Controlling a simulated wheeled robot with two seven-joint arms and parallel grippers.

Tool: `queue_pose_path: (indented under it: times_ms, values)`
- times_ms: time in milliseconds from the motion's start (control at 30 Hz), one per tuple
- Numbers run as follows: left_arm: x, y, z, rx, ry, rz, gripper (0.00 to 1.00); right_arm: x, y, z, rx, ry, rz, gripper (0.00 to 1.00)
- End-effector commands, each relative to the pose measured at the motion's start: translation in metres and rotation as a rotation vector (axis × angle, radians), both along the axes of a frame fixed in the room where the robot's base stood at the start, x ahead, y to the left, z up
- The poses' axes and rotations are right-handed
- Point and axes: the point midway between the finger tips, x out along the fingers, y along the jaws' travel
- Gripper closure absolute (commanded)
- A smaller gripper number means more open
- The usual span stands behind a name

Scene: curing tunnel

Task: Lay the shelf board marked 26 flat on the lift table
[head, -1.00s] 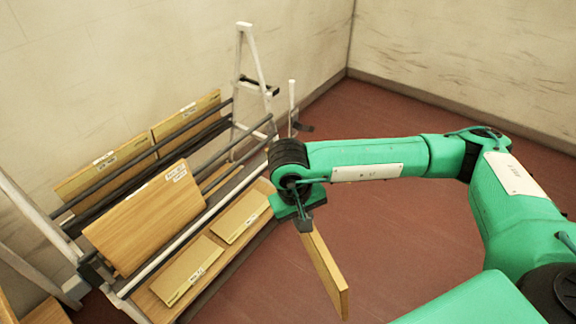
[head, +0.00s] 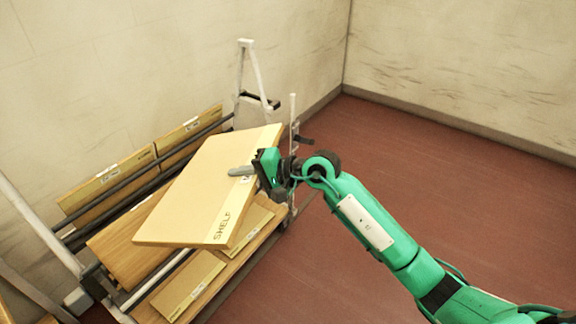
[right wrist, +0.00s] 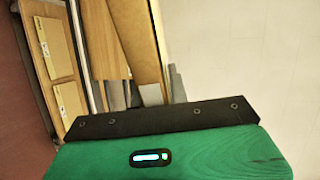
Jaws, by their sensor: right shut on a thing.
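My right gripper (head: 252,170) is shut on the edge of a pale wooden board (head: 195,190) and holds it up, tilted, in front of the rack. The board bears the word "SHELF" along its near edge and a small white label by the gripper; I cannot read a number 26. In the right wrist view the board (right wrist: 146,45) appears to show as a long pale strip beyond the green gripper body. My left gripper is out of view. No lift table can be made out.
A rack cart with grey rails and a pale end frame (head: 242,85) stands against the wall on the left. It carries several boards: two leaning at the back (head: 105,180), others lying on its lower shelf (head: 188,284). The red floor (head: 440,150) at right is clear.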

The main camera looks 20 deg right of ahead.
Motion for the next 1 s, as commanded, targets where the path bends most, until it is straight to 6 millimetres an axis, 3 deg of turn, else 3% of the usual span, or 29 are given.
queue_pose_path:
  times_ms: [200, 400, 567, 833, 1000]
  values:
    - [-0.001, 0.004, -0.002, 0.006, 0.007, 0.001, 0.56, 0.033, -0.065, -0.012, 0.175, -0.13, -0.262, 1.0]
    - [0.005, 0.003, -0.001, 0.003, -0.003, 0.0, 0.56, 0.044, -0.113, -0.027, 0.229, -0.21, -0.415, 1.0]
    - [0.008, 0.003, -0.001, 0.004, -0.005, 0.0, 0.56, 0.046, -0.125, -0.031, 0.238, -0.231, -0.451, 1.0]
    - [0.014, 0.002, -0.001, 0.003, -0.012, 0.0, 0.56, 0.046, -0.126, -0.031, 0.238, -0.233, -0.451, 1.0]
    - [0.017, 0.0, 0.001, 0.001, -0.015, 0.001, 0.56, 0.034, -0.128, -0.035, 0.236, -0.232, -0.461, 1.0]
